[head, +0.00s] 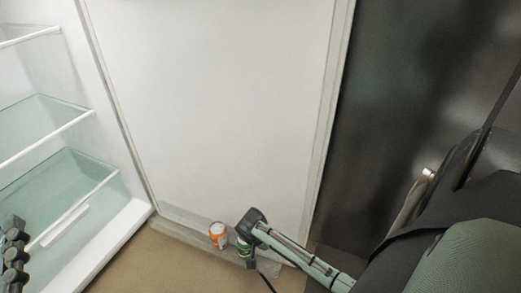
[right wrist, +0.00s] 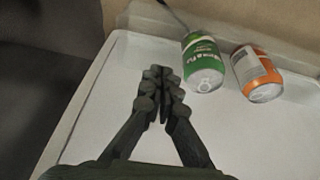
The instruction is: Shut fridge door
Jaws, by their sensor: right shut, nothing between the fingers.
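The fridge door (head: 215,100) stands wide open, its white inner face turned toward me. The fridge body (head: 95,150) is on the left of the head view, with glass shelves inside. My right gripper (right wrist: 165,88) is shut and empty, in front of the door's pale surface in the right wrist view (right wrist: 95,115). I cannot make out its fingertips in the head view, nor whether they touch the door. My left gripper (head: 14,255) shows only partly at the lower left edge, near the fridge opening; its fingers are cut off.
An orange can (head: 218,235) and a green can (head: 243,248) are at the door's lower end. A dark metallic surface (head: 400,90) stands right of the door. Brown floor (head: 165,265) shows below.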

